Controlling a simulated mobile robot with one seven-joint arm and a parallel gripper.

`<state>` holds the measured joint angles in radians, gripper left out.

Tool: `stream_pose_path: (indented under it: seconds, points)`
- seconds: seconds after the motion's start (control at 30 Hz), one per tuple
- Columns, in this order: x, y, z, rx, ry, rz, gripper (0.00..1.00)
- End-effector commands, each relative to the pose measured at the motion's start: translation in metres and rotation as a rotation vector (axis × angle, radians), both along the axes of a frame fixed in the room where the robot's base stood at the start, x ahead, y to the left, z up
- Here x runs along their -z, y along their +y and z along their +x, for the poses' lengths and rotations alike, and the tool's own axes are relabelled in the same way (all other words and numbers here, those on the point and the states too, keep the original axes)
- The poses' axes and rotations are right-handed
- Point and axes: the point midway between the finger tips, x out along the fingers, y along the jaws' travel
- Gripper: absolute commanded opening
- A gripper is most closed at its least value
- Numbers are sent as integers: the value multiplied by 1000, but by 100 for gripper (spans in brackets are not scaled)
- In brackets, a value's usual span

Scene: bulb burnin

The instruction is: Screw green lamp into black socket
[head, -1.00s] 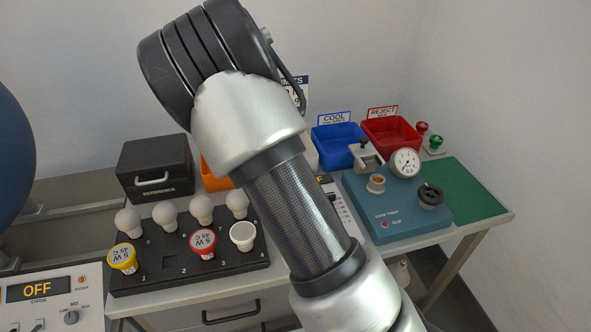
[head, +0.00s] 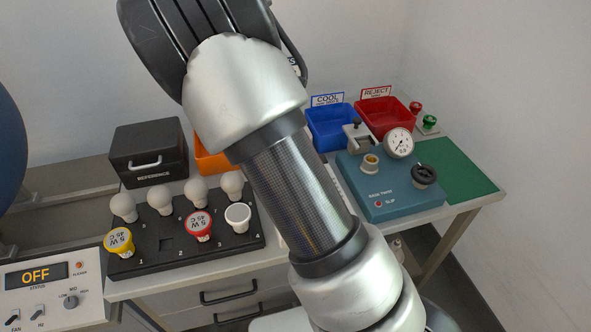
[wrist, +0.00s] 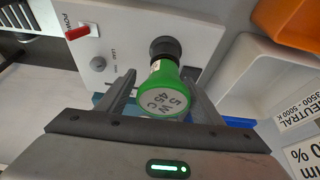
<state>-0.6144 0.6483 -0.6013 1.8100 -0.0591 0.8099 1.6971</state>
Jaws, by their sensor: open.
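The green lamp (wrist: 165,93) shows in the wrist view, its round labelled end facing the camera and its neck pointing to the black socket (wrist: 165,46). The socket is on a pale panel (wrist: 118,22), and the lamp's neck meets it or lies just in front of it; I cannot tell how deep it sits. My gripper (wrist: 158,88) is open, with one finger on each side of the lamp. Whether either finger touches the lamp is unclear. The head view does not show my gripper, the green lamp or the black socket.
An orange bin (wrist: 290,25) and a white bin (wrist: 245,75) stand to the right. In the head view, a black rack (head: 255,235) holds several lamps, and a teal tester (head: 400,205) stands on the right.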

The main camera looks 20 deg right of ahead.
Motion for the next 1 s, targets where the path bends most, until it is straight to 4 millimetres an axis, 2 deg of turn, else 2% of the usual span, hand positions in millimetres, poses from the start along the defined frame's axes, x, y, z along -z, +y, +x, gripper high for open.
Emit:
stream_pose_path:
  seconds: [0.2,0.5,0.77,1.0]
  points:
    - [4,4,14,-514,-6,4,60]
    - [1,7,28,-1028,-6,2,60]
    - [-1,11,37,-1334,-3,3,60]
    - [0,14,39,-1398,-1,0,60]
